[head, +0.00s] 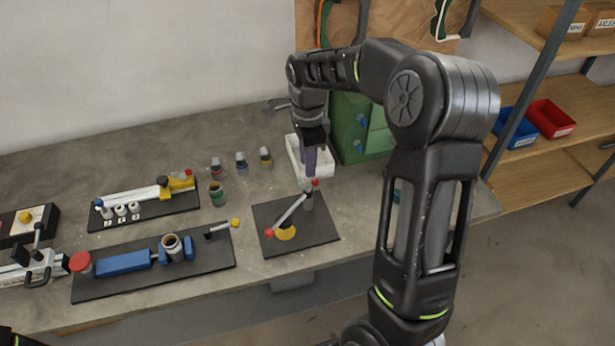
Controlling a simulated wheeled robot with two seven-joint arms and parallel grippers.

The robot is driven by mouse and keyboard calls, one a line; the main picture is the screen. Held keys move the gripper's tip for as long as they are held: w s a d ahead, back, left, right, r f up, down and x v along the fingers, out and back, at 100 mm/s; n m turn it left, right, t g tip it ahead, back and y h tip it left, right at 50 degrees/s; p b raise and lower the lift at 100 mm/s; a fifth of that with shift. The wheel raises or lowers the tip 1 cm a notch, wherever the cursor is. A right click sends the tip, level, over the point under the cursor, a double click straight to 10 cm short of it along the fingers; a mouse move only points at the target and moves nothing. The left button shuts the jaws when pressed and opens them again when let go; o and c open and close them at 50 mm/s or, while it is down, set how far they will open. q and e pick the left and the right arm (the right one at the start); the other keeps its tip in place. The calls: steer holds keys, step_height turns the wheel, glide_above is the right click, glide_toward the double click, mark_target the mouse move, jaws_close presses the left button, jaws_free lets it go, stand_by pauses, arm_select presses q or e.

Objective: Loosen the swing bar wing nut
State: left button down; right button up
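A dark square plate (262,212) lies on the bench in the middle of the head view. A pale swing bar (291,210) slants across it, with a red knob (268,233) at its lower left end. A grey post (307,199) stands at the bar's upper right end, with a red piece (315,183) by its top. I cannot make out a wing nut's shape. My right gripper (311,158) points down over the white tray, behind the plate and apart from the bar. My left gripper is not in view.
The white tray (294,158) stands beside a green box (347,125) at the back. Several small pots stand left of it. A fixture with a blue block (123,262) and one with a yellow clamp (177,186) fill the left. My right arm covers the bench's right part.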

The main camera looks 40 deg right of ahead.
mark_target(308, 184)
step_height(308, 184, down, 6)
steer(key=shift+f+p, duration=0.25)
steer(key=shift+p, duration=0.45)
jaws_close()
